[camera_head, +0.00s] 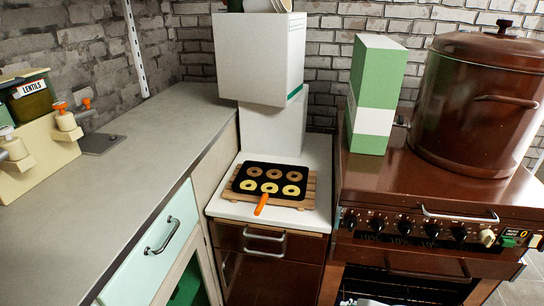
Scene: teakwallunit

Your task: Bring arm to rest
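Neither my left nor my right gripper shows in the head view, and I see no arm of mine, so how the arms stand is hidden. A black pan (252,189) with several ring-shaped pieces lies on a wooden slatted board (308,192) on the white counter between the grey worktop and the brown stove. Its orange handle (261,204) points toward the front. No gripper touches it in this view.
The grey worktop (150,140) is largely clear; a cream rack (40,165) and a lentils jar (30,97) stand at its left. White boxes (258,60) are stacked behind the pan. A green-and-white box (376,95) and large brown pot (480,100) stand on the stove (400,190).

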